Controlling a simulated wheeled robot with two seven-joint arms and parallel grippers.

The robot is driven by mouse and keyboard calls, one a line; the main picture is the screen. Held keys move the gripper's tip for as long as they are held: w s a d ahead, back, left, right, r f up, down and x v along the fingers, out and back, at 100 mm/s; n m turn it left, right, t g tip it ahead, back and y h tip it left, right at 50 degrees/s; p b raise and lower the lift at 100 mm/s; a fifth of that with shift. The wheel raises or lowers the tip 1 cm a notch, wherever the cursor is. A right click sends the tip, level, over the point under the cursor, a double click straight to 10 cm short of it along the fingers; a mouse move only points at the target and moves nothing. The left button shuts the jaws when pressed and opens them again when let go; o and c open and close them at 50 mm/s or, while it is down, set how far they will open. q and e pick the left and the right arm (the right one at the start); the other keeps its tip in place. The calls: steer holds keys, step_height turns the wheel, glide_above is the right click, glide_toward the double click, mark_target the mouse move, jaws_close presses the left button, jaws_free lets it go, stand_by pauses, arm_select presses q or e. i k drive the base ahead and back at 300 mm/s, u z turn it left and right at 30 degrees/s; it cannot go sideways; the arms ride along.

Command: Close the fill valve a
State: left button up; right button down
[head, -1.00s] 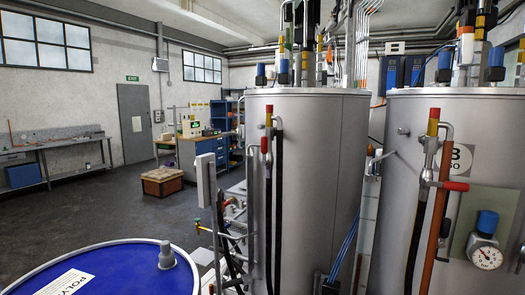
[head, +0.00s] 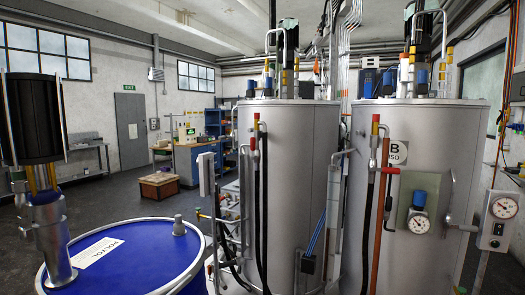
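The left grey tank (head: 290,190) shows no letter from here. On its left front is a valve (head: 256,135) with yellow and red bands at the top of a black hose (head: 264,215). Its red lever (head: 252,143) hangs upright, along the pipe. The right tank (head: 465,145) bears a plate marked B (head: 397,152). Its valve (head: 373,150) has a red lever (head: 390,170) pointing sideways to the right. Neither of my grippers is in view, and nothing touches either valve.
A blue drum (head: 140,255) stands front left, with a metal and black pump-like unit (head: 30,120) at its left. A pressure gauge (head: 419,224) is on the right tank, another gauge (head: 505,208) at far right. A wooden crate (head: 158,186) stands on open floor behind.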

mark_target(253, 148)
steer(key=u, duration=0.15)
steer(key=k, duration=0.2)
steer(key=z, duration=1)
steer(key=i, duration=1.55)
steer(key=u, duration=1.1)
steer(key=i, duration=0.55)
steer(key=u, duration=0.55)
